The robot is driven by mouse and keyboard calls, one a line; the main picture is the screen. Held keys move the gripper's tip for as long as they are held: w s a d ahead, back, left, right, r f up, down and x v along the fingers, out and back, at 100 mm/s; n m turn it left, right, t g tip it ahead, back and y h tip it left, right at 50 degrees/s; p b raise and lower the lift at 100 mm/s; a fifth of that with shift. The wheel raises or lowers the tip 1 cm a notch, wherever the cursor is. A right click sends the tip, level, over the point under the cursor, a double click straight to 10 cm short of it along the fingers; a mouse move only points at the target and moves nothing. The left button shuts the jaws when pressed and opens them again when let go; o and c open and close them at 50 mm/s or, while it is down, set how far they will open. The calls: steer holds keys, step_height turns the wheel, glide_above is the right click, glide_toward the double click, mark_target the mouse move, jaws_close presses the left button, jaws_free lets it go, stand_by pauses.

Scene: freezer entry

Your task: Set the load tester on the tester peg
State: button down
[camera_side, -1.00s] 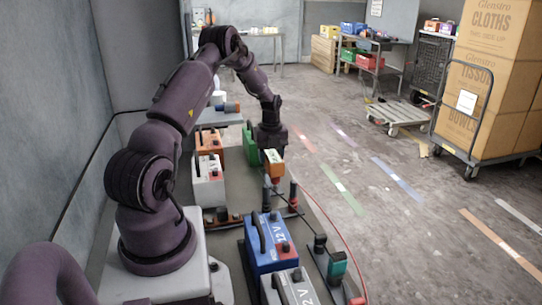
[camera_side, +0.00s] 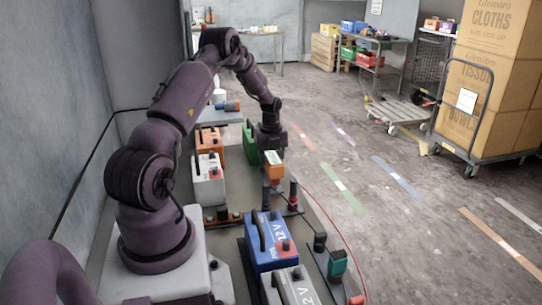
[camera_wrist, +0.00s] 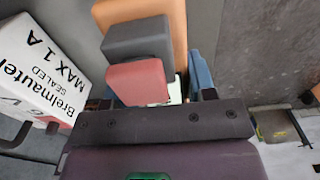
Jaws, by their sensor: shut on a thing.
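My gripper (camera_side: 272,151) is shut on the orange load tester (camera_side: 274,170), which has a pale label near its top. It holds the tester over the right side of the bench. A dark upright post (camera_side: 266,191) stands just below and left of the tester; I take it for the tester peg, but cannot be sure. Whether the two touch cannot be told. In the wrist view the tester (camera_wrist: 170,12) shows orange beyond a dark grey block and a red block. The gripper's dark crossbar hides its lower part.
A red-and-black post (camera_side: 293,194) stands right of the tester. Blue (camera_side: 268,243), white (camera_side: 208,184) and orange (camera_side: 209,143) batteries and a green case (camera_side: 250,146) crowd the bench. Open floor lies right.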

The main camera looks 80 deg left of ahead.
mark_target(271, 153)
steer(key=shift+f, duration=0.75)
steer(key=shift+c, duration=1.8)
jaws_free()
steer(key=shift+f, duration=0.15)
step_height(271, 153, up, 13)
